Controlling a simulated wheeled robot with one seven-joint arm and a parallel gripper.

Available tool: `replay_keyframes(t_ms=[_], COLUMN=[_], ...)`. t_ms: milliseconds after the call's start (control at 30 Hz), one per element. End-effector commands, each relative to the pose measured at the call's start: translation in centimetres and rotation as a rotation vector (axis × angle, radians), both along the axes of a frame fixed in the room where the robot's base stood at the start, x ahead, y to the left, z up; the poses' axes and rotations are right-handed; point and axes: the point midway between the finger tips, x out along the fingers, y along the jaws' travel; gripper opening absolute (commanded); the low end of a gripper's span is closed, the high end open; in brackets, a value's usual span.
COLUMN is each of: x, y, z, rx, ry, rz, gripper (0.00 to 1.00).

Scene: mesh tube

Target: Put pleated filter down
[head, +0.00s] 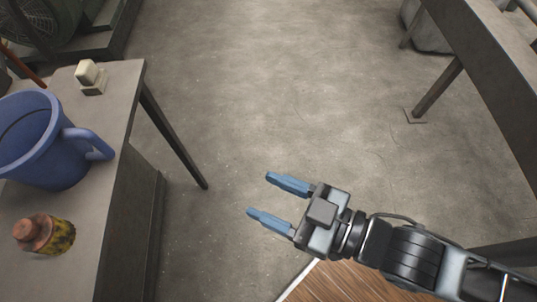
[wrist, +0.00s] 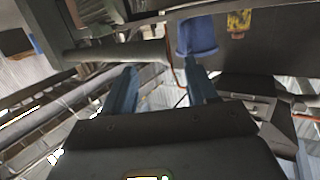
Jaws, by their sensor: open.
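My gripper (head: 260,195) is open, with its two blue fingers apart and nothing between them. It is over the bare floor, to the right of the table on the left, and its fingers point left. The wrist view also shows my open gripper (wrist: 162,70), with no object held. I see nothing that I can clearly tell as a pleated filter. A small cream-coloured object (head: 87,74) stands near the table's far edge; its kind is unclear.
The left table (head: 100,185) bears a large blue mug (head: 45,150) and a rusty-topped yellow and black object (head: 45,235). Both show in the wrist view, the mug (wrist: 197,37) and the yellow object (wrist: 238,22). Another table (head: 495,70) stands right. Floor between is clear.

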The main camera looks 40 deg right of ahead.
Motion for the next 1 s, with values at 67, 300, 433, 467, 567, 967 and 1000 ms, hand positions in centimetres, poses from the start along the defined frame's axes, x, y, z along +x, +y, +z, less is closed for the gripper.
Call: replay_keyframes(t_ms=[67, 300, 433, 467, 567, 967, 1000], x=[-2.9, -9.4, -11.1, -11.4, -11.8, -10.3, -9.5], y=[-2.8, -7.6, -8.6, -8.7, -8.9, -8.0, -7.4], z=[0.5, 3.3, 4.4, 4.6, 4.8, 4.0, 3.6], rx=[-0.007, -0.021, -0.026, -0.027, -0.028, -0.022, -0.020], ry=[0.031, 0.085, 0.100, 0.102, 0.106, 0.087, 0.079], rz=[-0.073, -0.247, -0.301, -0.308, -0.321, -0.275, -0.248], gripper=[0.58, 0.58, 0.58, 0.59, 0.62, 0.62, 0.62])
